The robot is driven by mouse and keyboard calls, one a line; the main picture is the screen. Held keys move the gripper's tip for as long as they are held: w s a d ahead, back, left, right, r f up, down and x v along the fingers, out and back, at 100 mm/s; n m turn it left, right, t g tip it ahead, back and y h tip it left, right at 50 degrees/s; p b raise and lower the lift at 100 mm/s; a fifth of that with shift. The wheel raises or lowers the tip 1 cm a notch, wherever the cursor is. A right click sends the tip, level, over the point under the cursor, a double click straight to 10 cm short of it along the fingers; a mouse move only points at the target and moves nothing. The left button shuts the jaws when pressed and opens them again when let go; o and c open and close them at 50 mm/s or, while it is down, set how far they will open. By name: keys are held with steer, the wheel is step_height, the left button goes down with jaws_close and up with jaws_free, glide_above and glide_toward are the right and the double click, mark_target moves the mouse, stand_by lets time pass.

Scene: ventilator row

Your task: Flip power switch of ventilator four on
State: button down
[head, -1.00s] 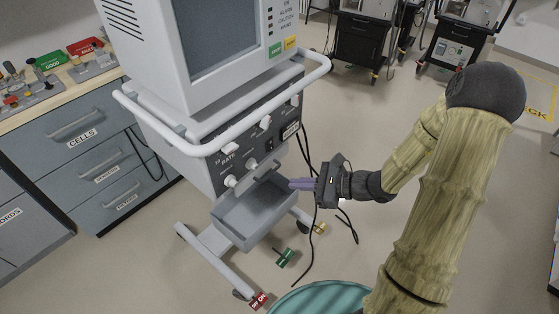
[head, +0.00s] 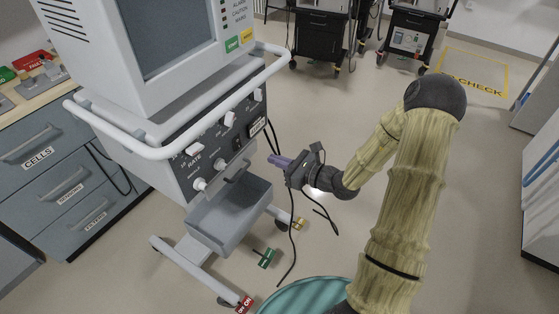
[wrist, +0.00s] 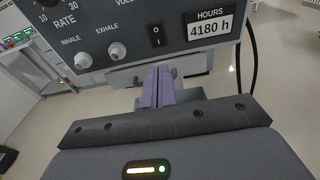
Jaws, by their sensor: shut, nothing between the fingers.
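The ventilator (head: 160,130) is a pale wheeled unit with a screen on top and a dark control panel on its front. Its black rocker power switch, marked I and O, shows in the wrist view (wrist: 156,36), right of the INHALE and EXHALE knobs and left of the HOURS 4180 h label. In the head view the switch (head: 237,143) is small, and its position is hard to read. My gripper (head: 272,160) has its purple fingers together, empty, pointing at the panel. In the wrist view the fingertips (wrist: 158,72) are just below the switch, apart from it.
A white rail (head: 190,140) curves around the ventilator above the panel. An open grey tray (head: 232,212) sits below it. Black cables (head: 293,225) hang near my gripper. Drawers (head: 50,180) stand at left, other carts (head: 320,35) at the back.

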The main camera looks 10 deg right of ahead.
mark_target(240, 147)
steer(key=x, duration=1)
steer(key=shift+w+a, duration=0.2)
steer(key=shift+w, duration=0.05)
steer(key=shift+f, duration=0.1)
